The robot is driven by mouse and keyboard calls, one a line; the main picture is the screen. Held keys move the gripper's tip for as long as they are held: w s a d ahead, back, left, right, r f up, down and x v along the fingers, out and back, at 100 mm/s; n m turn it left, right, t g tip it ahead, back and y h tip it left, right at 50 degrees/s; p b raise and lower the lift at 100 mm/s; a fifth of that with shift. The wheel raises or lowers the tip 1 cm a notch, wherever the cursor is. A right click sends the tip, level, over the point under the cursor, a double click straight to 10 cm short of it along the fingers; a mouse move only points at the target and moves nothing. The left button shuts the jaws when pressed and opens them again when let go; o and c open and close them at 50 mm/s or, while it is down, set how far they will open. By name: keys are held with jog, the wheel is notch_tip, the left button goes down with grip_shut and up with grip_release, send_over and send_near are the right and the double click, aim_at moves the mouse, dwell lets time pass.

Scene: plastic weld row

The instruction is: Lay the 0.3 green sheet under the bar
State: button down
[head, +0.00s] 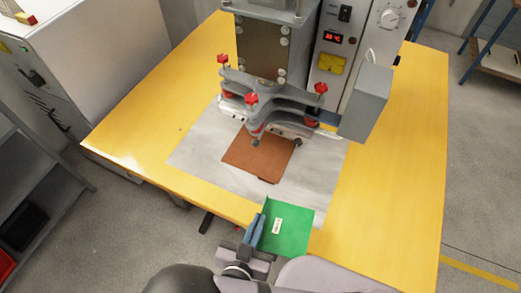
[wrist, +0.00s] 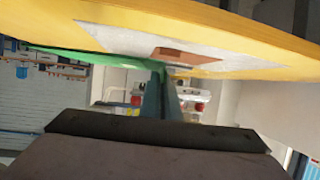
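The green sheet (head: 296,233) with a small white label is at the front edge of the yellow table in the head view. My gripper (head: 257,232) is shut on its left side, and the sheet extends to the right from the fingers. In the wrist view the green sheet (wrist: 95,57) is a thin strip left of my closed fingers (wrist: 162,85). The label is too small to read surely. The press bar (head: 283,128) is behind the sheet, below a grey clamp frame with red knobs. The sheet is in front of the bar, not under it.
A brown sheet (head: 257,158) lies on the pale metal plate (head: 204,152), its back edge close to the bar. The machine's control box (head: 345,50) and a grey box (head: 366,103) stand at the back right. The table (head: 395,170) is clear on both sides.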

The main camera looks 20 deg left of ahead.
jog(key=shift+w+d+f+m+h, duration=0.1)
jog(key=shift+d+f+m+h, duration=0.05)
jog(key=shift+d+m+h, duration=0.75)
jog(key=b, duration=0.4)
send_over(288, 183)
jog(key=shift+d, duration=0.1)
jog(key=shift+f+b, duration=0.65)
jog(key=shift+f, duration=0.1)
jog(key=shift+f+b, duration=0.75)
jog(key=shift+f, duration=0.05)
notch_tip(288, 183, down, 3)
jog(key=b, duration=0.3)
jog(key=shift+f, duration=0.1)
jog(key=shift+f+b, duration=0.35)
